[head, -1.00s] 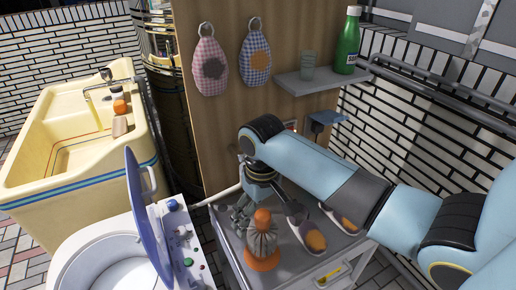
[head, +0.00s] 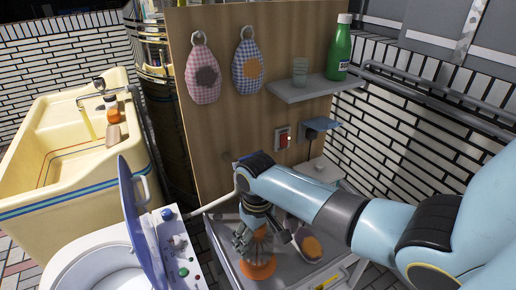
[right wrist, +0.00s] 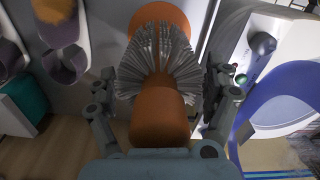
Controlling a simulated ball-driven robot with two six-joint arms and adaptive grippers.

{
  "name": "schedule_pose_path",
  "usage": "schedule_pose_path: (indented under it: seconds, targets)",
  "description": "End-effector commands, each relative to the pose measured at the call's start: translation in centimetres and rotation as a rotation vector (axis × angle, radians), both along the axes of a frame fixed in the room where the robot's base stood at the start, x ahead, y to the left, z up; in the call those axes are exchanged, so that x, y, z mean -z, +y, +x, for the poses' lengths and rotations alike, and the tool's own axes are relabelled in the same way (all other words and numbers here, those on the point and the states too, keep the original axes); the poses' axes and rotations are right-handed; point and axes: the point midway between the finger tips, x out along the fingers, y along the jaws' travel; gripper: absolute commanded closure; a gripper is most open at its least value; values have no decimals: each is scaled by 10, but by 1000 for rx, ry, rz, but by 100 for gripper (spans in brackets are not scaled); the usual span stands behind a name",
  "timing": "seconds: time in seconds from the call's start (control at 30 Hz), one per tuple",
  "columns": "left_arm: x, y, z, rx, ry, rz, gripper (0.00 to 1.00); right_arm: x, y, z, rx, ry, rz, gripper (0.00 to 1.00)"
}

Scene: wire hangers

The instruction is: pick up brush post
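The brush post stands upright on the grey table. In the head view its orange base (head: 258,268) shows below my right gripper (head: 260,236), which hides most of its top. In the right wrist view the brush post (right wrist: 160,118) has an orange knob close to the camera, grey bristles around it and an orange base beyond. My right gripper (right wrist: 160,85) is open, with one finger on each side of the bristles. A narrow gap seems to show on both sides. My left gripper is in neither view.
Slippers (head: 308,243) lie right of the brush post on the table (head: 218,232). A white washing machine with a raised blue lid (head: 140,225) stands close on the left. A wooden panel (head: 225,130) rises behind, with a shelf (head: 308,88) holding a glass and green bottle.

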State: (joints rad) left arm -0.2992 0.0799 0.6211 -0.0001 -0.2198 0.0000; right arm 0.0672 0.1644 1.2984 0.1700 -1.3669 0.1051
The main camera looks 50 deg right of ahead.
Motion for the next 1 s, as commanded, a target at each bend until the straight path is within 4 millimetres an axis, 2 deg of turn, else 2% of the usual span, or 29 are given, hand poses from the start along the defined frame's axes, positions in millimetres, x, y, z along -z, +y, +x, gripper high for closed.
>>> schedule_pose_path:
  seconds: [0.03, 0.2, 0.3, 0.77, 0.87, 1.0]
  targets:
    - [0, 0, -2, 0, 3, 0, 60, 0, 0, 0, 0, 0, 0, 25]
    - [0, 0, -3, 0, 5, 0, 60, 0, 0, 0, 0, 0, 0, 47]
    - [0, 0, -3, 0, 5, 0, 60, 0, 0, 0, 0, 0, 0, 57]
    - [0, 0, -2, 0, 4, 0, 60, -6, 0, 0, 0, -1, 0, 57]
    - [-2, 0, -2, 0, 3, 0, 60, -16, 0, 0, -1, -2, 0, 57]
    - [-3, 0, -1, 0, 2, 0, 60, -43, -1, 1, -1, -5, -2, 57]
